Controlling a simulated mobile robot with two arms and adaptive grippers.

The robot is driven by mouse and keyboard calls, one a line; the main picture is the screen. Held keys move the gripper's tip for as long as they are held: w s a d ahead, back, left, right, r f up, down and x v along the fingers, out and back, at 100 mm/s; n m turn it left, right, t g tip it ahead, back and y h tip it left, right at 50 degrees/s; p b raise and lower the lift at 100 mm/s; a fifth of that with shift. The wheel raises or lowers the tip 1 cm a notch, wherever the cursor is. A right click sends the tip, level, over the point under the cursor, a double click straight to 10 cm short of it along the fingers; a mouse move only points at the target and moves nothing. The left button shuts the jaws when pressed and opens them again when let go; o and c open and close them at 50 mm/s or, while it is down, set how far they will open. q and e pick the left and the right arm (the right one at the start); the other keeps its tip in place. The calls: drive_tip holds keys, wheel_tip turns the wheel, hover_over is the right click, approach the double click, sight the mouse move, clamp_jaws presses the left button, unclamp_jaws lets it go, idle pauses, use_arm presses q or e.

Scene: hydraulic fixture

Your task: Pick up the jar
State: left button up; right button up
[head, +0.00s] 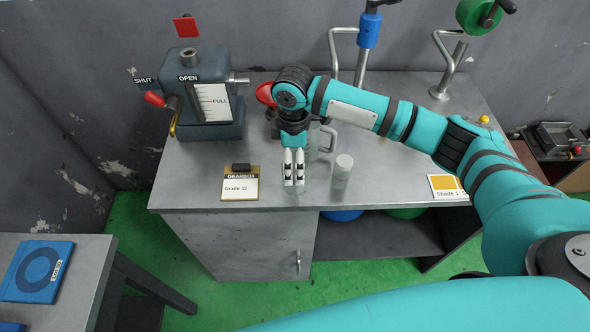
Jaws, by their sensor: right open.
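A small clear jar with a white top (342,172) stands upright on the grey workbench (230,150), near its front edge. My right gripper (294,183) points down to the left of the jar, apart from it in the picture. Its two pale fingers look close together from here, with a narrow gap and nothing seen between them. A clear jug (325,138) with a handle stands behind, partly hidden by my right gripper and arm. My left gripper is not in view.
A grey gearbox unit (205,95) with a red-knobbed lever stands at the back left. A clipboard (240,184) lies left of my gripper. A red round part (265,94) is partly hidden behind my wrist. A yellow shade card (446,187) lies at the right. Bent metal pipes (447,78) rise behind.

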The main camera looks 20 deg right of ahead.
drive_tip(key=shift+s+f, duration=0.1)
drive_tip(key=shift+f, duration=0.4)
drive_tip(key=f+p, duration=0.2)
drive_tip(key=f, duration=0.2)
drive_tip(key=shift+d+f, duration=0.2)
drive_tip(key=shift+f, duration=0.3)
drive_tip(key=c, duration=0.3)
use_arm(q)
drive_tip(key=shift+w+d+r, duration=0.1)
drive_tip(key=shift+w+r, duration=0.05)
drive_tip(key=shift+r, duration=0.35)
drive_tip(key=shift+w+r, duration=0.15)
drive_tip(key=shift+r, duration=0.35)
use_arm(e)
drive_tip(key=c, duration=0.9)
